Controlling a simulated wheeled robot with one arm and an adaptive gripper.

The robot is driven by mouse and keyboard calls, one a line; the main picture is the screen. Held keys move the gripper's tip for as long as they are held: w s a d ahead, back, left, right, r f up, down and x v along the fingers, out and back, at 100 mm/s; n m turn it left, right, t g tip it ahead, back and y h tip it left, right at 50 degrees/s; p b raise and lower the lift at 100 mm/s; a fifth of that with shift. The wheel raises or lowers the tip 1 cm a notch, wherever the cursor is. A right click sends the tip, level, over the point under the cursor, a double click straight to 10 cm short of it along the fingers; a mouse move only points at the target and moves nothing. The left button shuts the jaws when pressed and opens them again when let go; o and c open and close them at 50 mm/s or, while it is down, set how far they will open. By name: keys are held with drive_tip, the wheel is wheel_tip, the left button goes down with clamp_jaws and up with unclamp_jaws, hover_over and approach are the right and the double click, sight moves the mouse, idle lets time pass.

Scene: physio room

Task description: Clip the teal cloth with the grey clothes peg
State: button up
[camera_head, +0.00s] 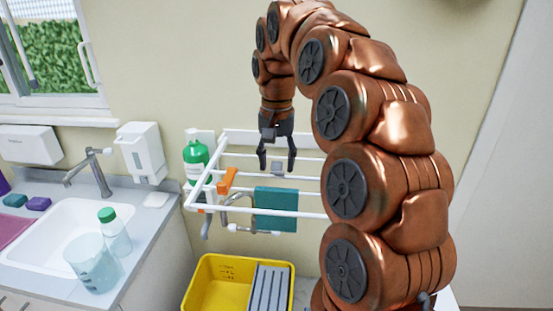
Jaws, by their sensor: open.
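The teal cloth (275,209) hangs over a front bar of the white wall rack (312,215). A small grey piece (249,169), which looks like the grey clothes peg, sits on a rear bar of the rack, left of my gripper. My gripper (277,168) points down over the back of the rack. Its two dark fingers are apart with nothing between them. It is behind and above the cloth and apart from it. Whether the fingertips reach below the rear bars is hard to tell.
An orange peg (228,181) is on the rack's left part, near a green-and-white bottle (196,158). A yellow bin (207,286) with a grey ribbed piece (267,290) stands below. A sink counter (152,218) with a clear jug (91,263) is at left. My arm hides the rack's right end.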

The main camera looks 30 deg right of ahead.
clamp_jaws()
idle(0.5)
